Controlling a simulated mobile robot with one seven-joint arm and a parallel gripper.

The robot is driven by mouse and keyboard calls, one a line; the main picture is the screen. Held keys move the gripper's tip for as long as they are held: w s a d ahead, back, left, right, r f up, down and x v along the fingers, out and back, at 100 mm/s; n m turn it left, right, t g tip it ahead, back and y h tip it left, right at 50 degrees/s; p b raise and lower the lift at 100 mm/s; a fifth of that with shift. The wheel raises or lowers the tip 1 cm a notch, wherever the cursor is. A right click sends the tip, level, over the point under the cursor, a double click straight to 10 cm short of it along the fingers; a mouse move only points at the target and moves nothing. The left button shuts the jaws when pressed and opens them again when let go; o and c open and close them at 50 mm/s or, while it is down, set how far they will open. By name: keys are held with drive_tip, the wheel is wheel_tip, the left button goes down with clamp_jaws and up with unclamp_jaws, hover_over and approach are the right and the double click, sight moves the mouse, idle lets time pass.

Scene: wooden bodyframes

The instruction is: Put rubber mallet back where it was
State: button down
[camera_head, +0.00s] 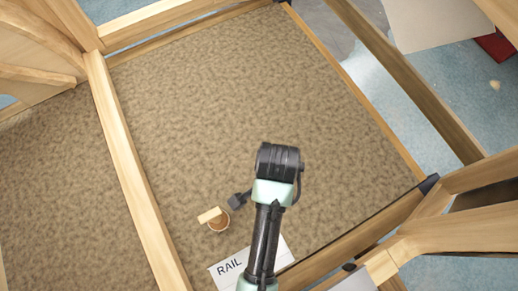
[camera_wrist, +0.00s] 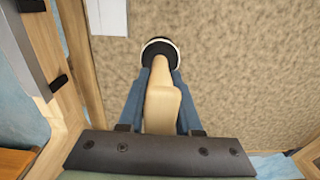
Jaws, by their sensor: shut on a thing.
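The rubber mallet (camera_wrist: 162,104) is between my gripper's two blue fingers in the wrist view. Its pale wooden part lies between the fingers, and a round black end with a white ring shows just beyond the fingertips. My gripper (camera_wrist: 160,78) is shut on it. In the head view, a small pale bar (camera_head: 209,215) and a brown disc with a light rim show left of my arm. They are too small for me to tell which parts of the mallet they are. I cannot tell how high the mallet is above the carpet.
A white sheet marked RAIL (camera_head: 228,268) lies beside the near rail (camera_head: 355,238); my arm covers part of it. The brown carpet (camera_head: 225,110) inside the wooden frame is mostly clear. Wooden beams (camera_head: 130,170) bound it, and posts stand at the lower right.

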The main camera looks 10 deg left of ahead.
drive_tip(key=shift+w+a+f, duration=0.25)
wheel_tip(320, 180, down, 10)
drive_tip(key=shift+r+b, duration=0.2)
drive_tip(key=shift+b, duration=0.2)
drive_tip(key=shift+f, duration=0.15)
drive_tip(key=c, duration=0.6)
unclamp_jaws()
